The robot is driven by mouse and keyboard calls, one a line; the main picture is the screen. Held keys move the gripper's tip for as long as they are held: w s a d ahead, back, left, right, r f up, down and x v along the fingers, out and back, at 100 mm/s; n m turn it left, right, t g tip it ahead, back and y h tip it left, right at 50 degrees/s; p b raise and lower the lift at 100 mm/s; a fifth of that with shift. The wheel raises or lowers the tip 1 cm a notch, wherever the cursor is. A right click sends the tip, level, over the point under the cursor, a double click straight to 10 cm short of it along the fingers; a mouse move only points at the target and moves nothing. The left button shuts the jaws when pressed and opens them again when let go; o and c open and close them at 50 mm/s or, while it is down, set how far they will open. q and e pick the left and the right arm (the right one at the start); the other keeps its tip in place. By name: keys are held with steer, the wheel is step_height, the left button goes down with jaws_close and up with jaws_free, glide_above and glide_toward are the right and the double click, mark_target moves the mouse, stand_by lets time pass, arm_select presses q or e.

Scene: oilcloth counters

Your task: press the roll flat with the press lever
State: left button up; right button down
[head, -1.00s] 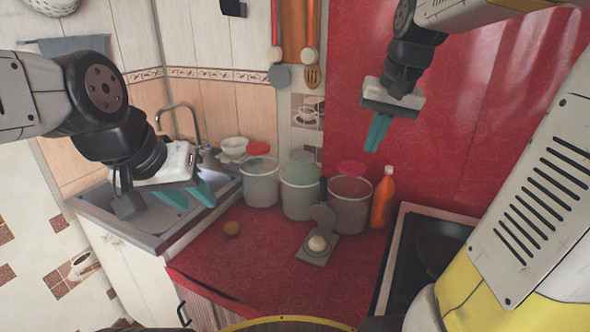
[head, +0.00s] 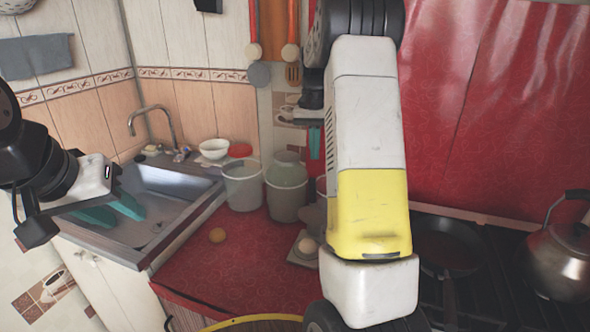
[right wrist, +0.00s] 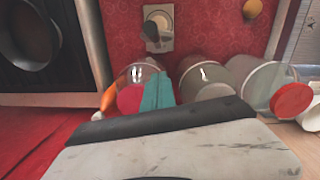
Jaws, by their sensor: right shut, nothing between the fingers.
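The pale round roll (head: 307,246) sits on the small grey press base (head: 299,260) on the red counter. In the head view my right arm hides part of the press. The right wrist view shows the press base (right wrist: 167,8) from above with the roll (right wrist: 160,19) on it, and the dark grey press lever (right wrist: 151,33) beside the roll. My right gripper (head: 314,143) is above the containers at the back, partly hidden by its arm; its teal fingers (right wrist: 158,92) are together and empty, apart from the press. My left gripper (head: 112,211) is open and empty over the sink.
A stove with a black pan (head: 447,245) and kettle (head: 565,255) is at right. The sink (head: 180,180) is at left. The front counter is clear.

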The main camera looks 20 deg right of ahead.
steer(key=s+a+f, duration=0.1)
steer(key=s+f, duration=0.3)
steer(key=f, duration=0.1)
steer(key=shift+a+f, duration=0.2)
steer(key=shift+a, duration=0.1)
steer(key=shift+a, duration=0.1)
